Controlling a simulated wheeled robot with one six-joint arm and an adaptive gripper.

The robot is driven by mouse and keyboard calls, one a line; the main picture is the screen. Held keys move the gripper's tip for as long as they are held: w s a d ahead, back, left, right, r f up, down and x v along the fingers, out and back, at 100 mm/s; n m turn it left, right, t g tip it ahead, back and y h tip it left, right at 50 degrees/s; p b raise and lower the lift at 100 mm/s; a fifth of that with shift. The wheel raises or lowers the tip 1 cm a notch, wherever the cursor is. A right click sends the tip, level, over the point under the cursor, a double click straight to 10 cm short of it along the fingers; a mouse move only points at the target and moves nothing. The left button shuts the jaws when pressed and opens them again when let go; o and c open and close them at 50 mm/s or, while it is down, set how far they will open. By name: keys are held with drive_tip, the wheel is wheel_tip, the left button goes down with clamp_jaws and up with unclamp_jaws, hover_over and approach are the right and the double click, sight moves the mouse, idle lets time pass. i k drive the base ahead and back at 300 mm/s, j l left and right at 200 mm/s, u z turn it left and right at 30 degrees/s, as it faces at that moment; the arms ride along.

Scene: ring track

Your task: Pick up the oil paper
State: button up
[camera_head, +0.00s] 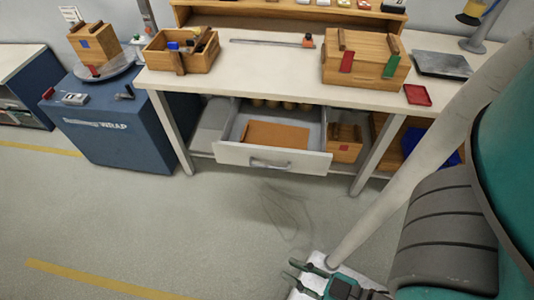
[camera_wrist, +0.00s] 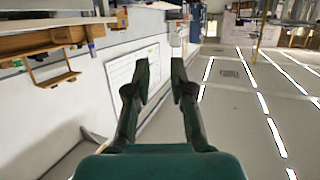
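A flat orange-brown sheet (camera_head: 276,134), which looks like the oil paper, lies in the pulled-out drawer (camera_head: 272,160) under the workbench. The sheet is not recognisable in the wrist view. My gripper (camera_head: 290,270) is low at the bottom of the head view, in front of the bench and well apart from the drawer. In the wrist view my gripper (camera_wrist: 159,72) has its two dark green fingers apart with nothing between them.
The workbench (camera_head: 270,80) carries an open wooden box (camera_head: 182,62), a larger wooden box (camera_head: 365,75) and a red tray (camera_head: 417,95). A wooden box (camera_head: 345,150) stands right of the drawer. A blue cabinet (camera_head: 125,135) stands left. The floor before the drawer is clear.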

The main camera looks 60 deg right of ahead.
sight(255, 132)
drive_tip(key=i+j+z, duration=0.35)
drive_tip(key=j, duration=0.35)
drive_tip(key=i+j+z, duration=0.15)
drive_tip(key=i+j, duration=0.15)
